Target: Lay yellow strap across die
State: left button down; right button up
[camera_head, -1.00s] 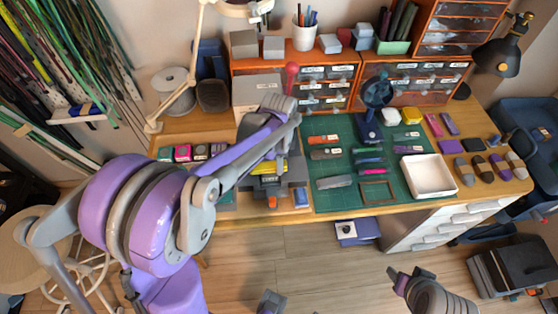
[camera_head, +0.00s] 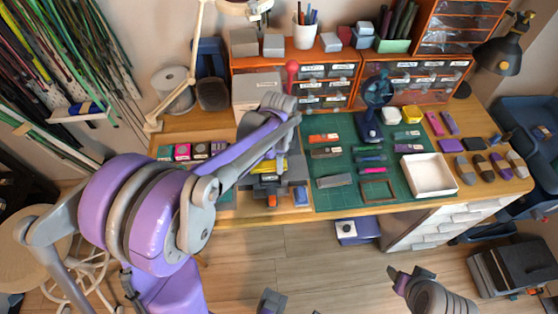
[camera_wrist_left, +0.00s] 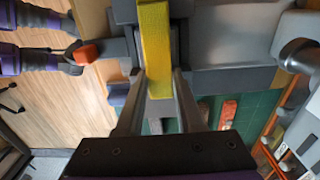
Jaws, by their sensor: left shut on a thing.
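The yellow strap (camera_wrist_left: 154,45) runs down the middle of the left wrist view, across a dark grey press-like block. Its near end lies between the fingers of my left gripper (camera_wrist_left: 158,85), which is shut on it. In the head view the strap (camera_head: 268,166) is a short yellow patch at the grey block (camera_head: 295,172), partly covered by my left arm. I cannot make out the die as a separate part of this block. My left gripper is mostly hidden behind its arm there.
A green cutting mat (camera_head: 340,199) with small tools lies right of the block, with a white tray (camera_head: 430,175) on it. Orange drawer units (camera_head: 357,75) stand behind. The floor in front is open.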

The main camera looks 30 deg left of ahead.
pick_arm(q)
jog(key=shift+f, duration=0.15)
jog(key=shift+c, duration=2.3)
grip_release()
notch_tip(320, 180, up, 11)
jog(key=shift+p, duration=0.4)
